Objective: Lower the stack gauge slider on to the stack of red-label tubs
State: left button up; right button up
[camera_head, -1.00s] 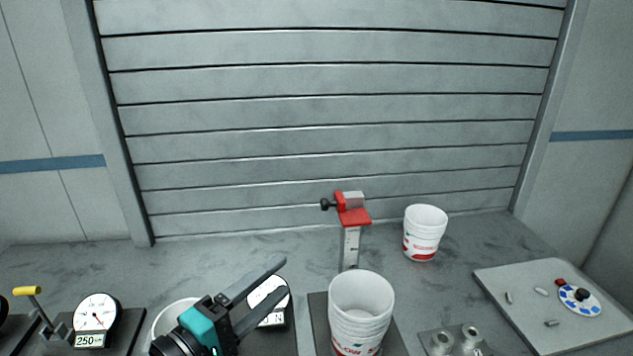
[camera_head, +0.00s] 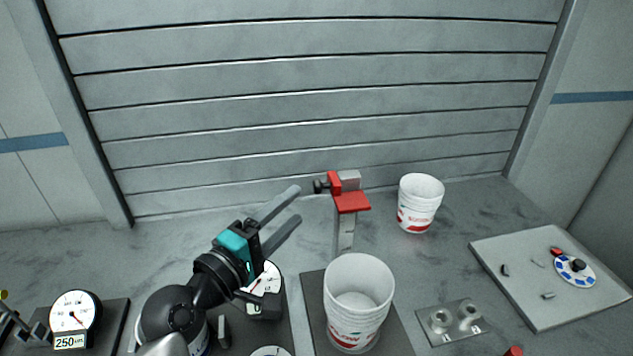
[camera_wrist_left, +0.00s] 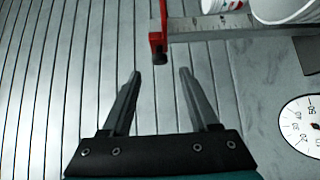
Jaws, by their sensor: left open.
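The stack gauge slider (camera_head: 350,200) is red with a grey block and a black knob (camera_head: 320,186) on its left side. It sits near the top of an upright ruled post (camera_head: 344,235). The stack of red-label tubs (camera_head: 357,295) stands in front of the post, its rim lower in the picture than the slider. My left gripper (camera_head: 289,208) is open and empty, left of the knob and apart from it. In the left wrist view the slider (camera_wrist_left: 157,38) and its knob (camera_wrist_left: 160,58) lie ahead of the open fingers (camera_wrist_left: 160,74).
Another red-label tub stack (camera_head: 420,203) stands behind right. A plate with two metal sockets (camera_head: 452,322) and a grey board with a blue dial (camera_head: 575,270) lie at right. Round gauges (camera_head: 74,312) stand at front left. The counter at back left is clear.

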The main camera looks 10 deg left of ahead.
aim_at(314, 189)
pick_arm(q)
jog(key=x, duration=0.8)
jog(key=shift+w+d+p, duration=0.1)
jog(key=shift+w+p, duration=0.05)
jog(key=shift+p, duration=0.2)
jog(key=c, duration=0.9)
notch_tip(314, 189, down, 13)
jog(key=b, duration=0.9)
jog(key=o, duration=0.9)
